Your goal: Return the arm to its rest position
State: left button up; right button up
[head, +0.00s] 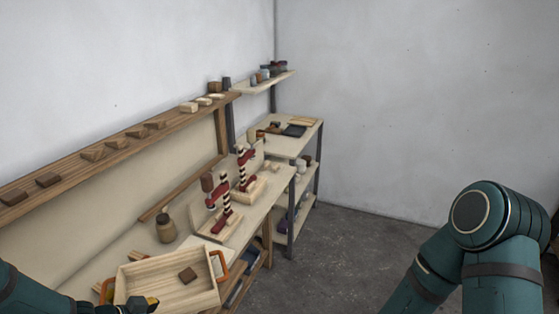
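My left arm comes in at the bottom left corner.
The tray stands on a workbench (258,213) along the left wall. A brown jar (166,226) and red-and-white clamps (225,205) stand behind it. A long shelf (75,165) holds several wooden pieces. A shelving unit (302,137) is in the corner. The grey floor (345,255) is clear.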

pick_arm(q)
jog(key=d+f+n+g, duration=0.1)
jog(key=d+f+n, duration=0.5)
jog(key=d+f, duration=0.1)
jog(key=s+d+f+n+g+y, duration=0.1)
jog(key=s+d+f+n+g, duration=0.3)
jog(key=s, duration=0.3)
jog(key=s+d+f+n+g+y, duration=0.1)
jog(key=s+d+f+n, duration=0.1)
jog(key=s+d+f, duration=0.4)
jog(key=w+d+f+m+t+b, duration=0.1)
jog(key=w+b, duration=0.4)
jog(key=b, duration=0.2)
jog(key=shift+w+f+t, duration=0.2)
jog(key=shift+w+t, duration=0.1)
jog(key=shift+w, duration=0.1)
pick_arm(e)
notch_tip(320, 180, down, 8)
jog(key=shift+s+a+r, duration=0.15)
jog(key=shift+a+r, duration=0.1)
